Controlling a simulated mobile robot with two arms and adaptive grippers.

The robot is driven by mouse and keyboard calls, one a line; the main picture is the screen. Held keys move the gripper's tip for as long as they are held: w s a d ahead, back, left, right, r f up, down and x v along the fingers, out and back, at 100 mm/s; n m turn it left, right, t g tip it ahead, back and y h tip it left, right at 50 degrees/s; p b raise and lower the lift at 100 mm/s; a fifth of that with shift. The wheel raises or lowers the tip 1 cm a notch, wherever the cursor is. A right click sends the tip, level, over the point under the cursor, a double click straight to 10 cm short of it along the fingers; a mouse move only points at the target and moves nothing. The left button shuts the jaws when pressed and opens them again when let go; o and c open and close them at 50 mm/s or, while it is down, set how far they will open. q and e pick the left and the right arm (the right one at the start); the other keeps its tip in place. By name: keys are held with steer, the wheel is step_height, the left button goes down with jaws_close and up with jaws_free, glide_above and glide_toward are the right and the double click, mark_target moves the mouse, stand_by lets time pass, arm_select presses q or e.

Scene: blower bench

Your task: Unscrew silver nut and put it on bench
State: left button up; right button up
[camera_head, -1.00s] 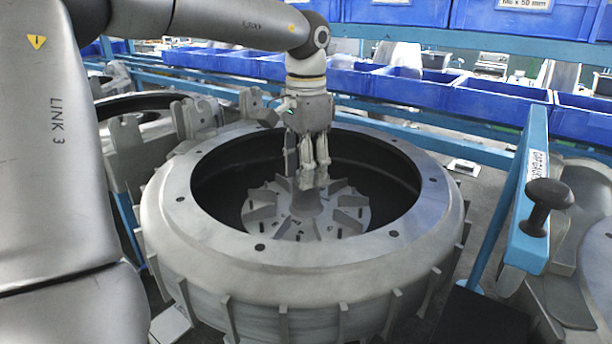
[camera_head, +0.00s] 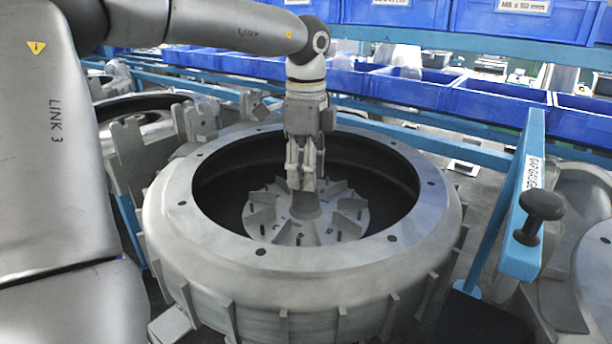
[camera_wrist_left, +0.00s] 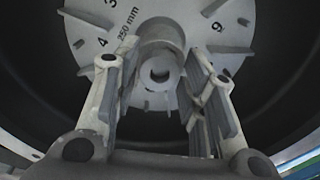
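My left gripper (camera_head: 303,184) points straight down inside the round housing. Its fingertips are at or just over the top of the central hub (camera_head: 305,204) of the finned impeller. In the left wrist view the two fingers (camera_wrist_left: 160,85) stand apart, with the round hub end and its dark hole (camera_wrist_left: 160,70) between them. I see nothing clearly gripped. I cannot make out the silver nut separately from the grey hub; the fingers partly hide the hub top. The impeller disc (camera_wrist_left: 100,35) bears numbers and "250 mm". My right gripper is not in view.
The thick housing rim (camera_head: 235,240) surrounds the gripper on all sides. A blue post (camera_head: 525,200) with a dark knob (camera_head: 543,206) stands at the right. Blue bins (camera_head: 500,100) line the back. Grey castings (camera_head: 130,150) stand close on the left.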

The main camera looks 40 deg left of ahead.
arm_select(q)
steer(key=m, duration=0.3)
steer(key=shift+m+p, duration=0.35)
steer(key=shift+m, duration=0.05)
steer(key=m+p, duration=0.1)
steer(key=m, duration=0.3)
steer(key=shift+r+m, duration=0.1)
steer(key=shift+m, duration=0.3)
steer(key=m+p, duration=0.1)
steer(key=m, duration=0.3)
steer(key=shift+m, duration=0.4)
steer(key=m, duration=0.2)
steer(key=shift+m, duration=0.4)
